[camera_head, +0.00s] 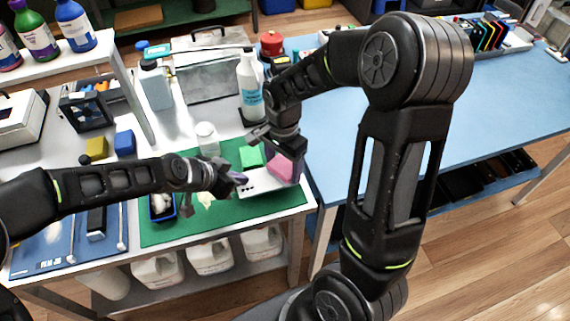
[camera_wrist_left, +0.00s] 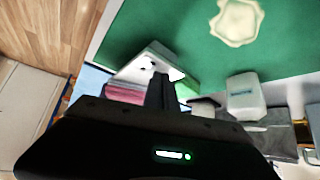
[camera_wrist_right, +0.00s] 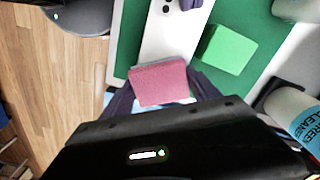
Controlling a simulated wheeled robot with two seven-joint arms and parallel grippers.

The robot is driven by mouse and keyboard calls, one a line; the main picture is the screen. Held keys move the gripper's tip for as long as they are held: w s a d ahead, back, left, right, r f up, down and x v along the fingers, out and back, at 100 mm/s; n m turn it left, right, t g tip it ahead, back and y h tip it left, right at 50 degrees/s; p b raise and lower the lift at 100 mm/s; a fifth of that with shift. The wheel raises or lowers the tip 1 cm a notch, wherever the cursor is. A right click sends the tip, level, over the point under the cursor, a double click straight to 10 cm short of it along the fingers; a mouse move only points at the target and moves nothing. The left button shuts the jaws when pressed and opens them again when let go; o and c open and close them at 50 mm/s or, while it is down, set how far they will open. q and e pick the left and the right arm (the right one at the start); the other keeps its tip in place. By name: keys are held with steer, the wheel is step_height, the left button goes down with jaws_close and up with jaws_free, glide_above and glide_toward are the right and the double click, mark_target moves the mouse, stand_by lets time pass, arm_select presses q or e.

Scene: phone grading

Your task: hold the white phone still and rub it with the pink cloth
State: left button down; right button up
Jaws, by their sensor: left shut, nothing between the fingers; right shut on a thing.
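The white phone (camera_head: 258,184) lies on the green mat (camera_head: 165,232) near its front right; its camera end shows in the right wrist view (camera_wrist_right: 158,40). My left gripper (camera_head: 238,178) is shut and empty at the phone's left part; I cannot tell whether it presses on it. My right gripper (camera_head: 283,160) is shut on the pink cloth (camera_head: 281,169), a thick block-like pad. Contact between cloth and phone is unclear. Both also show in the left wrist view.
A green block (camera_head: 251,157) lies just behind the phone. A pale crumpled cloth (camera_wrist_left: 238,22) lies on the mat. The mat's front edge is close to the table edge.

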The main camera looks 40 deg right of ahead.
steer(key=shift+w+a+f, duration=0.15)
steer(key=shift+a+f, duration=0.05)
steer(key=shift+a, duration=0.45)
steer(key=shift+d, duration=0.1)
steer(key=shift+s+d+r, duration=0.1)
steer(key=shift+s+d, duration=0.2)
steer(key=shift+d, duration=0.4)
steer(key=shift+d, duration=0.1)
steer(key=shift+s+d, duration=0.25)
steer(key=shift+d, duration=0.45)
steer(key=shift+f, duration=0.2)
steer(key=shift+a, duration=0.15)
